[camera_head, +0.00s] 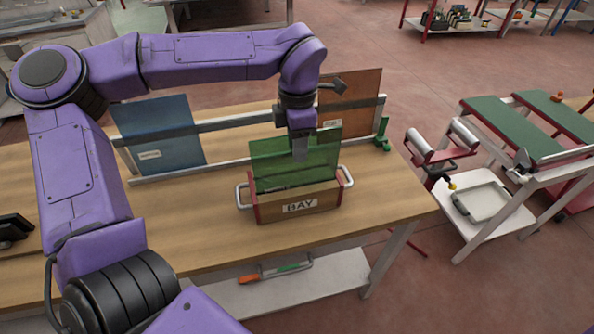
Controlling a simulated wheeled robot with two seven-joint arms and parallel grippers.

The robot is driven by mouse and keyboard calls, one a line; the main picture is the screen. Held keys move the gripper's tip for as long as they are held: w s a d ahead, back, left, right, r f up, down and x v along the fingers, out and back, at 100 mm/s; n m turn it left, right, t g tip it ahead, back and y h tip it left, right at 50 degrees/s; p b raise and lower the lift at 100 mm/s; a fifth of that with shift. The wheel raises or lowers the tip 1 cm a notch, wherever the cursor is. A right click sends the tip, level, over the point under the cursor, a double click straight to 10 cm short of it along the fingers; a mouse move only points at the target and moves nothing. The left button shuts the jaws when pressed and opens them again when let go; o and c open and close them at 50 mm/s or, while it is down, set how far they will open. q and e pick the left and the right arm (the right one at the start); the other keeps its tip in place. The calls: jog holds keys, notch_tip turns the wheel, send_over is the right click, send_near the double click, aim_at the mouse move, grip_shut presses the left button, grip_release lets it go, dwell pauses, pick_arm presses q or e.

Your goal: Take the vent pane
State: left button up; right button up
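A green translucent pane (265,167) stands upright in a wooden box labelled BAY (318,203) on the workbench. A blue pane (155,130) with a small white label leans in the rack at the left, and an orange-brown pane (362,95) with a label stands at the rack's right. The labels are too small to read, so I cannot tell which is the vent pane. My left gripper (300,150) points down at the green pane's top edge, with a finger in front of its face. Whether it is closed on the pane is unclear. My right gripper is out of view.
The rack's metal rails (225,120) run behind the box. Handles (242,196) stick out at the box's ends. The wooden bench top (390,205) is clear to the box's right. A roller machine with green belts (510,128) stands across the aisle.

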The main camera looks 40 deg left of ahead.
pick_arm(q)
jog(key=shift+a+f, duration=0.1)
jog(key=shift+f, duration=0.7)
jog(key=c, duration=0.5)
jog(key=shift+w, duration=0.1)
grip_shut()
jog(key=shift+f, duration=0.1)
